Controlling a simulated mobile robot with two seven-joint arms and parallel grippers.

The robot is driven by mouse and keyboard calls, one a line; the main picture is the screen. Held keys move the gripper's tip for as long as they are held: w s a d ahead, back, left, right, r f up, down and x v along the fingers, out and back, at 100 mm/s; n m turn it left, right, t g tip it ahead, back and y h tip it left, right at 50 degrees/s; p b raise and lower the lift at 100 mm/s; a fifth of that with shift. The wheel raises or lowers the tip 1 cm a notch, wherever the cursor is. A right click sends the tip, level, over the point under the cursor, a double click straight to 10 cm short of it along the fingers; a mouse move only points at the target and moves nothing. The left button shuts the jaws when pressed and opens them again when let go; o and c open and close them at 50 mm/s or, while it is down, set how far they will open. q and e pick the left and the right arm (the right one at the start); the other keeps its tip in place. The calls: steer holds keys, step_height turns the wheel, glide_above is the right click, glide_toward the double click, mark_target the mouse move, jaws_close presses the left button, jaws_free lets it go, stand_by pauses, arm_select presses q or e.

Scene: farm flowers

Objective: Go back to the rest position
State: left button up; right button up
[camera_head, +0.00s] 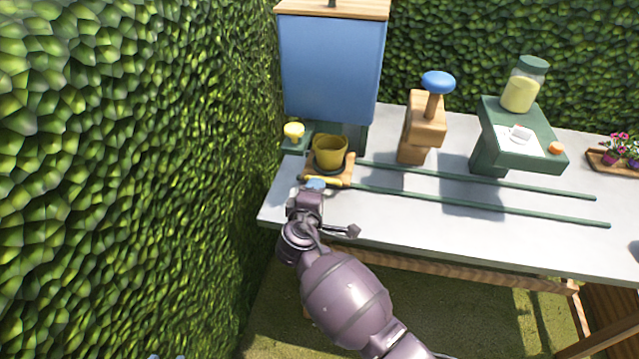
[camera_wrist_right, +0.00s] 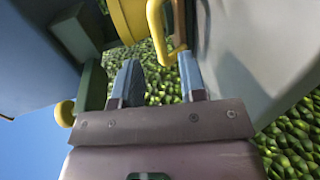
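My right gripper (camera_head: 316,184) is at the left end of the table, in front of the wooden carriage (camera_head: 316,178) that carries a yellow pot (camera_head: 330,150). In the right wrist view its two blue fingers (camera_wrist_right: 159,72) are apart with nothing between them. A yellow handle (camera_wrist_right: 157,30) lies just beyond the fingertips; I cannot tell whether they touch it. In the head view the yellow handle (camera_head: 335,182) is partly hidden by the gripper. Two small blue tips of my left gripper (camera_head: 167,356) show apart at the bottom edge.
A large blue hopper (camera_head: 330,70) stands behind the pot. Two green rails (camera_head: 480,205) run right along the grey table (camera_head: 420,225). A wooden stamp with a blue knob (camera_head: 438,82), a green stand (camera_head: 530,125) with a jar, and potted flowers (camera_head: 615,150) stand farther right. A hedge (camera_head: 130,150) borders the left.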

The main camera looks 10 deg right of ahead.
steer(key=shift+v, duration=0.85)
